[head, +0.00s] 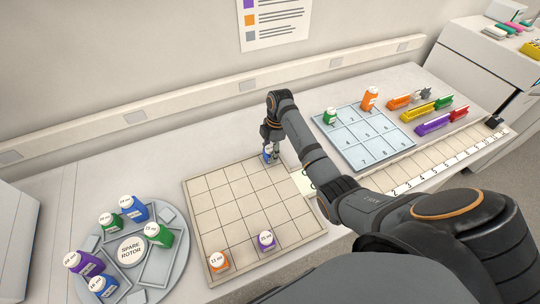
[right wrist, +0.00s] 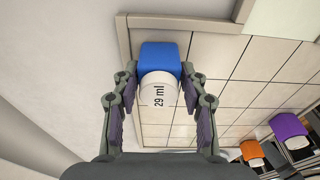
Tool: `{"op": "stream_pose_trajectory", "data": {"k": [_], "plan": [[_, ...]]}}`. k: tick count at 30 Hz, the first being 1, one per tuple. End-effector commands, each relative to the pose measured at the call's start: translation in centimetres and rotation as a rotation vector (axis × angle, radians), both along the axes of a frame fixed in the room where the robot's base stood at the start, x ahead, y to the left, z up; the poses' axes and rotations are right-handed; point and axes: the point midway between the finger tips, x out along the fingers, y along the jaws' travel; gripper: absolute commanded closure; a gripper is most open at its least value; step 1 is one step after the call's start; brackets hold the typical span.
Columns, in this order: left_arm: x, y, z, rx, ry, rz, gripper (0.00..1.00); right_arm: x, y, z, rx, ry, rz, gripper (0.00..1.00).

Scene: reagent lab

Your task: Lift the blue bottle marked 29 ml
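The blue bottle marked 29 ml (right wrist: 160,58) shows in the right wrist view with its white, labelled cap facing the camera. In the head view the blue bottle (head: 268,154) stands at the far edge of the tan grid board (head: 225,205), partly hidden by my right gripper (head: 271,143). My right gripper also shows in the right wrist view (right wrist: 159,75). Its two fingers are on either side of the bottle, with narrow gaps seeming to show beside it. My left gripper is not in view.
An orange bottle (head: 218,262) and a purple bottle (head: 266,240) stand at the board's near edge. A round spare rotor (head: 132,250) at left holds several bottles. A blue-grey tray (head: 365,140) at right carries a green (head: 330,116) and an orange bottle (head: 370,98). The wall is close behind.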

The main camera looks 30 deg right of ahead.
Motion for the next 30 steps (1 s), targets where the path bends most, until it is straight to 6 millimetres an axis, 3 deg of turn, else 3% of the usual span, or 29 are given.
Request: {"op": "stream_pose_trajectory", "data": {"k": [1,6,17,22,25,27,30], "plan": [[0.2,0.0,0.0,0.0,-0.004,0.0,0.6,0.0,0.0,0.0,0.0,0.0,0.0,0.68],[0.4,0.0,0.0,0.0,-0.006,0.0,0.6,0.0,0.0,0.0,0.0,0.0,0.0,0.91],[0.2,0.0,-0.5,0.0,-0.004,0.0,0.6,0.1,0.0,0.6,-0.001,-0.004,-0.001,0.91],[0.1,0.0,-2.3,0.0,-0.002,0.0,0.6,0.1,-0.1,2.9,-0.002,-0.007,0.0,0.91],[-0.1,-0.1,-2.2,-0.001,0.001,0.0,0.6,-1.6,0.2,4.9,-0.002,-0.005,0.001,0.91],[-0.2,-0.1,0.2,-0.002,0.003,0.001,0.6,-3.1,0.3,7.7,-0.003,-0.002,0.001,0.91],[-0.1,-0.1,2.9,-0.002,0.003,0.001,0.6,-4.6,0.6,9.9,-0.001,0.001,0.001,0.91]]}}
